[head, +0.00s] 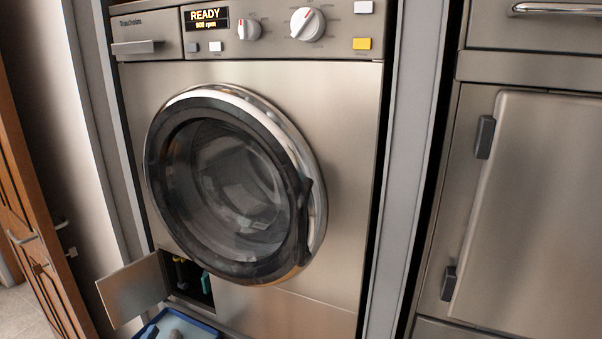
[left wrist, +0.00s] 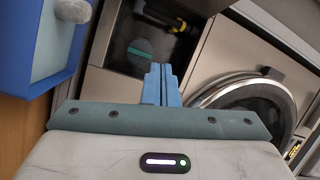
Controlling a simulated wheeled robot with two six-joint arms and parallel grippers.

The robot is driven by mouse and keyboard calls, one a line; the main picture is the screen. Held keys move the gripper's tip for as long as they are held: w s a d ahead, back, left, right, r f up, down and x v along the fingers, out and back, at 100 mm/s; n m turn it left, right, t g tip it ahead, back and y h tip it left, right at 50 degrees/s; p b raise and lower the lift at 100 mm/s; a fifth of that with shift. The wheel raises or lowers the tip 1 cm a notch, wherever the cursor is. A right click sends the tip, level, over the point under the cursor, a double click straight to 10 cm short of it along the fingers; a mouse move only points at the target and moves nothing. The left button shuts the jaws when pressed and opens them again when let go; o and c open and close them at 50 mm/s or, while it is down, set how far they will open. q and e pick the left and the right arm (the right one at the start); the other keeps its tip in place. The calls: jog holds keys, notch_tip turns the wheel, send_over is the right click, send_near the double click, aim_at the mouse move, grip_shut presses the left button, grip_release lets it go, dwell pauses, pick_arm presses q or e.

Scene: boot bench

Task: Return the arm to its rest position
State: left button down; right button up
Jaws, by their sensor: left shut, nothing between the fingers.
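My left gripper (left wrist: 161,86) shows in the left wrist view, its two blue fingers closed together with nothing between them. I cannot make it out clearly in the head view. The fingers point toward the front of the washing machine (head: 320,190), near its open lower-left compartment (head: 190,280); I cannot tell the exact gap. My right gripper is in neither view.
The compartment's flap (head: 133,290) stands open, with yellow and teal parts inside. A blue tray (head: 205,329) holding a grey object (head: 174,335) is below it. The round door (head: 235,185) looks shut. A wooden door (head: 30,235) stands left, a metal cabinet (head: 535,200) right.

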pick_arm(q)
jog(key=s+d+f+n+g+y, duration=0.1)
jog(key=s+d+f+n+g, duration=0.3)
jog(key=s, duration=0.7)
jog(key=s+d+f+n+g, duration=0.1)
jog(key=s+d+n+g, duration=0.35)
jog(key=s, duration=0.65)
jog(key=s+d+f+n+g+y, duration=0.1)
jog(key=s+d+f+n+g, duration=0.15)
jog(key=s+n+g, duration=0.6)
jog(key=s+a+f+m, duration=0.1)
jog(key=a+f, duration=0.1)
jog(key=f, duration=1.3)
jog(key=s+a+f+m, duration=0.1)
jog(key=f+m, duration=0.1)
jog(key=f, duration=1.2)
jog(key=s+a+f, duration=0.1)
jog(key=s+f, duration=1.8)
jog(key=f, duration=0.1)
jog(key=shift+a+f, duration=0.3)
jog(key=shift+f, duration=0.05)
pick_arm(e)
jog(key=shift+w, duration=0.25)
